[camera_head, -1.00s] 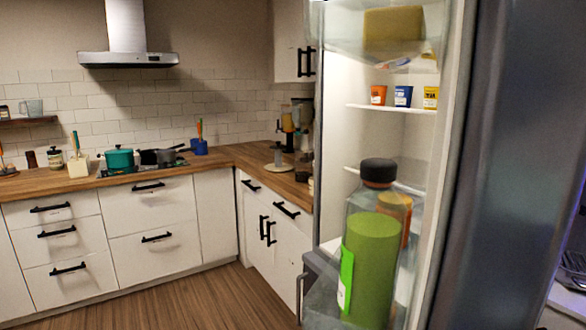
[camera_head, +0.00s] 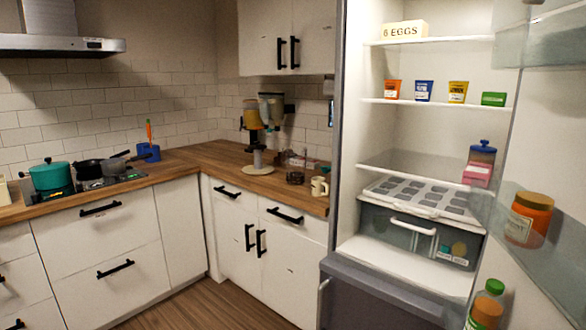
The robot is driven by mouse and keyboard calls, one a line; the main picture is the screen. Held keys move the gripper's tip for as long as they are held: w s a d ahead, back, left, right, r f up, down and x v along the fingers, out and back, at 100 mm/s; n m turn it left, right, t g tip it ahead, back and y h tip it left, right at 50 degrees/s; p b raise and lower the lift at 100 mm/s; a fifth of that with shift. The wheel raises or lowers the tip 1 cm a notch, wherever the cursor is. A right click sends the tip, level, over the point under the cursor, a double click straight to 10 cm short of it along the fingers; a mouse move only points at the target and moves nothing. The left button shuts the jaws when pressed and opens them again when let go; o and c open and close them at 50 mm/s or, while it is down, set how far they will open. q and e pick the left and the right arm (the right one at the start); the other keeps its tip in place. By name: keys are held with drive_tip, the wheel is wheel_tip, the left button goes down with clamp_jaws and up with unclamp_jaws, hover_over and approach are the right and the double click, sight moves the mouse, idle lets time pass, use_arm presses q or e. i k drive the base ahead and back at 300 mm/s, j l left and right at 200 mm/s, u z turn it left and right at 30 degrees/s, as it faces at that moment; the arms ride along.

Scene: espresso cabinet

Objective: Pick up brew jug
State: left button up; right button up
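I cannot pick out a brew jug with certainty. On the corner counter a small dark glass-like vessel (camera_head: 295,177) stands beside a cream mug (camera_head: 319,187); it is too small to tell whether it is the jug. Behind them stands a tall machine with an amber upper container (camera_head: 252,115) on a pale round base. A dark appliance with a clear upper part (camera_head: 271,108) stands behind that, partly hidden. Neither of my grippers is in view.
The fridge stands open at the right, with an egg box (camera_head: 404,30), small cartons and a clear drawer (camera_head: 415,238). The wooden counter (camera_head: 215,160) has a teal pot (camera_head: 50,175) at left. Floor shows at bottom.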

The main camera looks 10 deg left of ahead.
sight(295, 156)
drive_tip(key=i+j, duration=0.2)
drive_tip(key=i+j+z, duration=0.1)
drive_tip(key=j, duration=0.35)
drive_tip(key=i+j, duration=0.45)
drive_tip(key=j, duration=0.2)
drive_tip(key=l+z, duration=0.05)
